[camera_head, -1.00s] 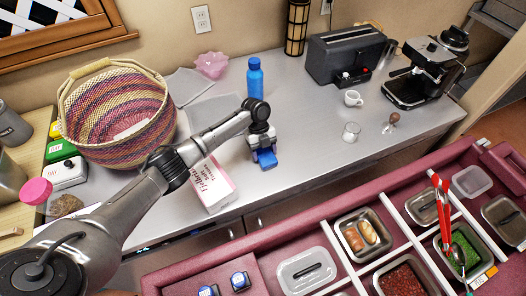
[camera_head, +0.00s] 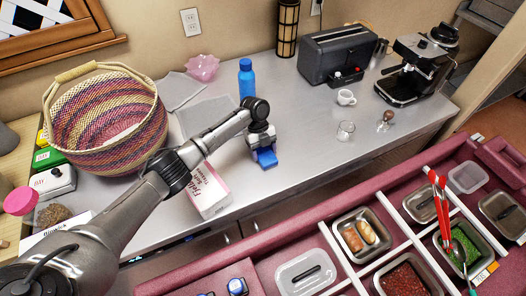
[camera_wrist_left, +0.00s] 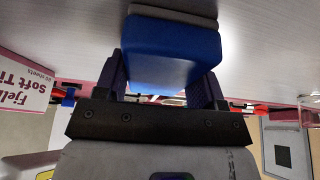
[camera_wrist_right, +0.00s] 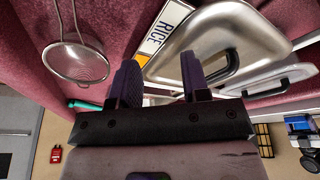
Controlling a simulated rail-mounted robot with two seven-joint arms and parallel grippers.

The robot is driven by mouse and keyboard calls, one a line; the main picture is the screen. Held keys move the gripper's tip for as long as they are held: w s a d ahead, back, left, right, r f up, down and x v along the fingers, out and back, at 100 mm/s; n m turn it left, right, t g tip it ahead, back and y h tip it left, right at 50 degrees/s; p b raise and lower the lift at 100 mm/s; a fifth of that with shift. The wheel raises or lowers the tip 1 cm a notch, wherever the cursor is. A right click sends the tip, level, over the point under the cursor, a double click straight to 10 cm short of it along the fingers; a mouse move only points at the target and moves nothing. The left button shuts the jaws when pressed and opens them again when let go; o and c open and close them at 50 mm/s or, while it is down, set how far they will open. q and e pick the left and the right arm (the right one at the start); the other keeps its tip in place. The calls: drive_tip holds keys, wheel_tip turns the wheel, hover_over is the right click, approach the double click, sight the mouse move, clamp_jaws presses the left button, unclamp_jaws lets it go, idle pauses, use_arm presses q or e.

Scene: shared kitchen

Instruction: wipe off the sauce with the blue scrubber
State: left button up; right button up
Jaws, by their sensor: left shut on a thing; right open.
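My left gripper (camera_head: 262,147) is shut on the blue scrubber (camera_head: 266,158), low at the counter between the pink-and-white tissue box and the blue bottle. In the left wrist view the scrubber (camera_wrist_left: 170,50) sits between both fingers, its grey face toward the pale counter surface. I cannot tell whether that face touches the counter. No sauce shows clearly in any view; any under the scrubber is hidden. My right gripper (camera_wrist_right: 160,80) is open and empty in its wrist view, near a metal lidded container (camera_wrist_right: 215,45) with a RICE label. It does not show in the head view.
The tissue box (camera_head: 208,190) stands close by the left forearm. The blue bottle (camera_head: 246,80) and grey cloths (camera_head: 207,115) are behind the gripper. A woven basket (camera_head: 105,120) is at left. A cup (camera_head: 346,97) and glass (camera_head: 345,131) stand right; counter between is clear.

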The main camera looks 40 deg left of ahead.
sight(249, 155)
use_arm(q)
drive_tip(key=shift+w+a+f+b, duration=0.2)
drive_tip(key=shift+w+a+b, duration=0.2)
drive_tip(key=shift+a+b, duration=0.4)
use_arm(e)
drive_tip(key=shift+a+f, duration=0.1)
drive_tip(key=shift+f, duration=0.75)
use_arm(q)
drive_tip(key=shift+w+a+b, duration=0.2)
drive_tip(key=shift+a+b, duration=0.25)
drive_tip(key=shift+b, duration=0.1)
drive_tip(key=shift+w+a+b, duration=0.2)
drive_tip(key=shift+a+b, duration=0.25)
drive_tip(key=shift+b, duration=0.05)
use_arm(e)
drive_tip(key=shift+w+f+t, duration=0.1)
drive_tip(key=shift+t, duration=0.2)
use_arm(q)
drive_tip(key=shift+s+a, duration=0.1)
drive_tip(key=shift+a, duration=0.05)
drive_tip(key=shift+s+a+r+p, duration=0.1)
drive_tip(key=shift+s+a+p, duration=0.45)
drive_tip(key=shift+p, duration=0.5)
use_arm(e)
drive_tip(key=shift+r, duration=0.3)
use_arm(q)
drive_tip(key=shift+s, duration=0.15)
use_arm(e)
drive_tip(key=shift+f, duration=0.1)
